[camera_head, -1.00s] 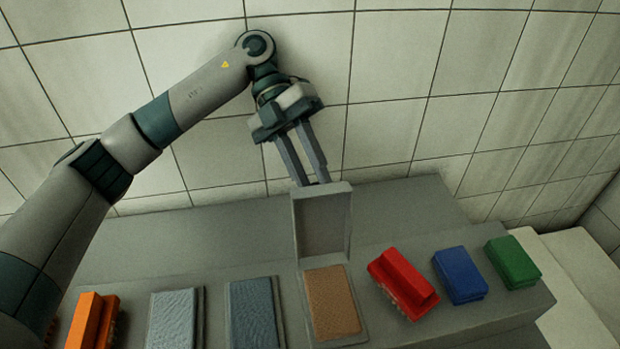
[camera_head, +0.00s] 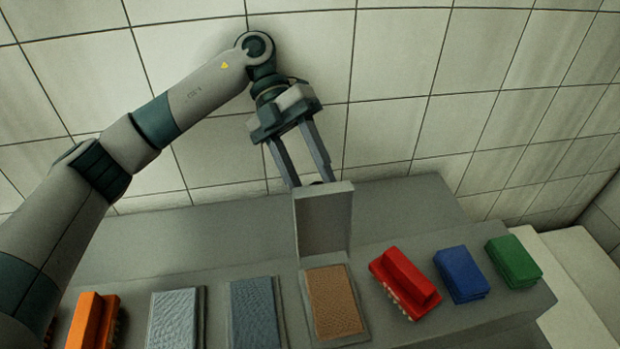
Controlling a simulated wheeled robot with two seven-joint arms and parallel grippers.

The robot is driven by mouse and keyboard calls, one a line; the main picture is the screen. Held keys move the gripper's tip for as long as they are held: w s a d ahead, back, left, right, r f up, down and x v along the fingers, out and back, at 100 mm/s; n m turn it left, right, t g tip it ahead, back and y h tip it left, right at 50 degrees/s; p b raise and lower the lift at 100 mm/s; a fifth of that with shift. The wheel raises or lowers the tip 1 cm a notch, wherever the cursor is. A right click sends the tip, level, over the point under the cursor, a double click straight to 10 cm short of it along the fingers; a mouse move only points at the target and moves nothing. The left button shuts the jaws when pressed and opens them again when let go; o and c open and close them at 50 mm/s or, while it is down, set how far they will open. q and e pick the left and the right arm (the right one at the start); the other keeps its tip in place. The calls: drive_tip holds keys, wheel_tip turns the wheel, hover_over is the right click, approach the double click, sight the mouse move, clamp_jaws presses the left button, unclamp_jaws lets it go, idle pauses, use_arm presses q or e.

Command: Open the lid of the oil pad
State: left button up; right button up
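The oil pad is a brown textured pad (camera_head: 334,302) in a shallow grey tray on the grey counter. Its grey lid (camera_head: 323,222) stands raised, close to upright, at the back edge of the tray. My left gripper (camera_head: 311,183) comes down from above, behind the lid's top edge. Its two fingers are spread apart with a gap between them, and the fingertips are at the lid's top edge. Whether they touch it I cannot tell, as the tips are partly hidden. My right gripper is not in view.
Two blue-grey pads (camera_head: 254,312) (camera_head: 173,318) lie to the left, with an orange brush (camera_head: 93,320) beyond. A red brush (camera_head: 404,282), a blue block (camera_head: 461,274) and a green block (camera_head: 513,261) lie to the right. A tiled wall (camera_head: 400,90) stands behind the counter.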

sight(328, 188)
use_arm(q)
drive_tip(key=shift+r, duration=0.15)
drive_tip(key=r, duration=0.1)
drive_tip(key=r+p, duration=0.1)
drive_tip(key=r, duration=0.1)
drive_tip(key=r+p, duration=0.1)
drive_tip(key=shift+s+d+r, duration=0.25)
drive_tip(key=shift+d, duration=0.1)
drive_tip(key=s+d+r+p, duration=0.3)
drive_tip(key=s+d+r, duration=0.2)
drive_tip(key=d, duration=0.4)
drive_tip(key=shift+d+r, duration=0.3)
drive_tip(key=shift+r, duration=0.3)
drive_tip(key=shift+s, duration=0.1)
